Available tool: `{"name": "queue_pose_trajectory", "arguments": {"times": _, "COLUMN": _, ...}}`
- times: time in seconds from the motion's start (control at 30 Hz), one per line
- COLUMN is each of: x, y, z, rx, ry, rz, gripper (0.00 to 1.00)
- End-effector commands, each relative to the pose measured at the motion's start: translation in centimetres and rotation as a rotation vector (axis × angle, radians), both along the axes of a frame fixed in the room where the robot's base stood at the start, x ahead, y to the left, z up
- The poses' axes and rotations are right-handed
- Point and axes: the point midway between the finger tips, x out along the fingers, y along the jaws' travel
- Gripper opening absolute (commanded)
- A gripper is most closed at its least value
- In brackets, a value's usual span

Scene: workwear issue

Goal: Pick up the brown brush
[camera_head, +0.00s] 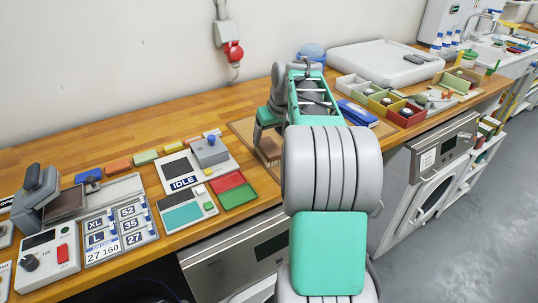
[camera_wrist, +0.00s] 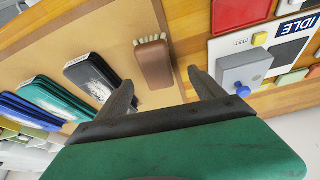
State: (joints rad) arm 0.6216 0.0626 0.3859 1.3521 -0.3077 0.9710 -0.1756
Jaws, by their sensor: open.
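The brown brush (camera_wrist: 154,64) lies on a tan board (camera_wrist: 118,42) in the wrist view, its pale bristles showing along its upper edge. My gripper (camera_wrist: 160,82) is open in the wrist view, with one dark finger on each side of the brush's lower end in the picture. Nothing is held, and I cannot tell how far the fingers are above the board. In the head view, my arm covers part of the board (camera_head: 243,127), and a brown shape on it beside my arm may be the brush (camera_head: 269,149).
In the wrist view, dark flat pads (camera_wrist: 92,76) lie left of the brush. A grey device with a blue knob (camera_wrist: 243,72) stands close on the right. In the head view, open bins (camera_head: 407,114) and a white lidded case (camera_head: 385,66) stand to the right of my arm.

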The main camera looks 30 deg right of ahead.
Motion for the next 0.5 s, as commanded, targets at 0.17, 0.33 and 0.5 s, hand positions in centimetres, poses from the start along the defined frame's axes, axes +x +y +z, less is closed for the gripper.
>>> {"name": "queue_pose_trajectory", "arguments": {"times": 0.17, "x": 1.0, "y": -1.1, "z": -1.8, "rx": -0.001, "ry": -0.002, "rz": 0.0, "gripper": 0.78}}
{"name": "queue_pose_trajectory", "arguments": {"times": 0.33, "x": 2.0, "y": -1.0, "z": -4.0, "rx": -0.001, "ry": -0.001, "rz": 0.001, "gripper": 0.78}}
{"name": "queue_pose_trajectory", "arguments": {"times": 0.5, "x": 3.2, "y": -1.2, "z": -6.6, "rx": -0.003, "ry": -0.004, "rz": 0.002, "gripper": 0.78}}
